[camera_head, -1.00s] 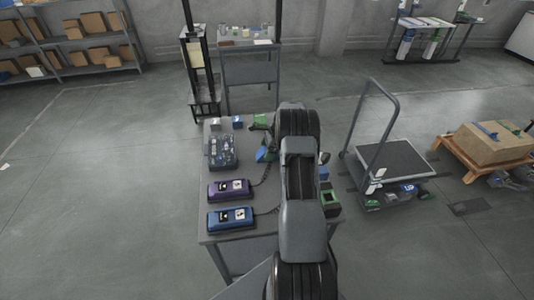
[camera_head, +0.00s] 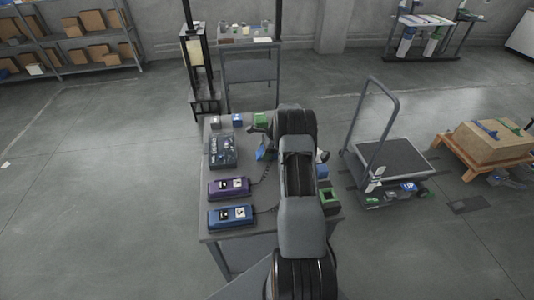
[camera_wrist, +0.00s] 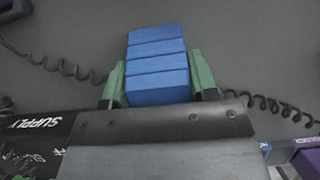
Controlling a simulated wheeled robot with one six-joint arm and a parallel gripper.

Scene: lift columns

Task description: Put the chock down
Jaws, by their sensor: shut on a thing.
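The chock is a blue ridged block (camera_wrist: 158,65). In the wrist view it sits between the two green fingers of my gripper (camera_wrist: 157,72), which is shut on it. The grey table top (camera_wrist: 235,45) shows behind the chock, and I cannot tell whether the two touch. In the head view the chock (camera_head: 261,153) shows as a small blue patch left of my arm, over the table (camera_head: 212,236). My arm hides the right middle of the table.
A purple device (camera_head: 229,188) and a blue device (camera_head: 231,216) with coiled cords lie on the table. A dark tray (camera_head: 223,152) and small blocks (camera_head: 238,120) stand farther back. A green box (camera_head: 329,198) is at the right edge. A cart (camera_head: 398,163) stands right.

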